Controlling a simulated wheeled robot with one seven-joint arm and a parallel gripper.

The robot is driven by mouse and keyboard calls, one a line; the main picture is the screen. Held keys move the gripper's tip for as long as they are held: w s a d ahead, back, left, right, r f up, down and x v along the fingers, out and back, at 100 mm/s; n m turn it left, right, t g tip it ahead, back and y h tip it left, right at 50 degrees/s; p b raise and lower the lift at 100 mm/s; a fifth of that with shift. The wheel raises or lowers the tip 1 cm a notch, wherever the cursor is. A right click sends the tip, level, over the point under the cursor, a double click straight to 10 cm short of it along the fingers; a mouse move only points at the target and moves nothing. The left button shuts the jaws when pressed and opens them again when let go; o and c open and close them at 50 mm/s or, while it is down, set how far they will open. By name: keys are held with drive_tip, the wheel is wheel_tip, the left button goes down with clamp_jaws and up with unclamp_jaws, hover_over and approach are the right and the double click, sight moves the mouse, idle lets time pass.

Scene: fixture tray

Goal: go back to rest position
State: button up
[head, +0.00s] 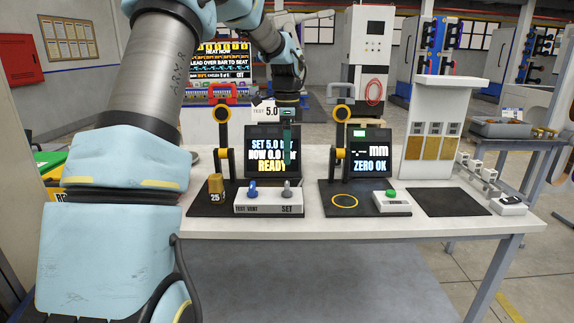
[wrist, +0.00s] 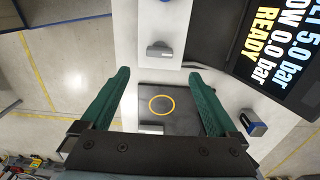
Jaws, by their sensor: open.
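My gripper (head: 287,163) hangs in front of the left station's screen (head: 270,155), above the white control box (head: 268,200). It is open, and its two green fingers stand wide apart in the wrist view (wrist: 158,78) with nothing between them. Below and beyond the fingers, the wrist view shows a dark pad with a yellow ring (wrist: 161,105). My arm reaches up from the left and over the table in the head view.
The white table (head: 450,225) carries a brass cylinder marked 25 (head: 216,187), a second screen (head: 367,152), a green-button box (head: 391,201), an empty dark mat (head: 449,202) and a white rack (head: 433,130). Black posts with yellow joints (head: 223,114) stand beside the screens.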

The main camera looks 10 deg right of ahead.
drive_tip(key=shift+r, duration=0.2)
drive_tip(key=s+a+f+n, duration=0.3)
drive_tip(key=s+a+n, duration=0.6)
drive_tip(key=s+a, duration=0.1)
drive_tip(key=s+a+f+n+t, duration=0.1)
drive_tip(key=s+a+f+n, duration=0.3)
drive_tip(key=s+a+n, duration=0.6)
drive_tip(key=shift+s+a+f+t, duration=0.15)
drive_tip(key=shift+s+a+t, duration=0.3)
drive_tip(key=shift+s, duration=0.8)
drive_tip(key=shift+a, duration=0.1)
drive_tip(key=shift+c, duration=0.2)
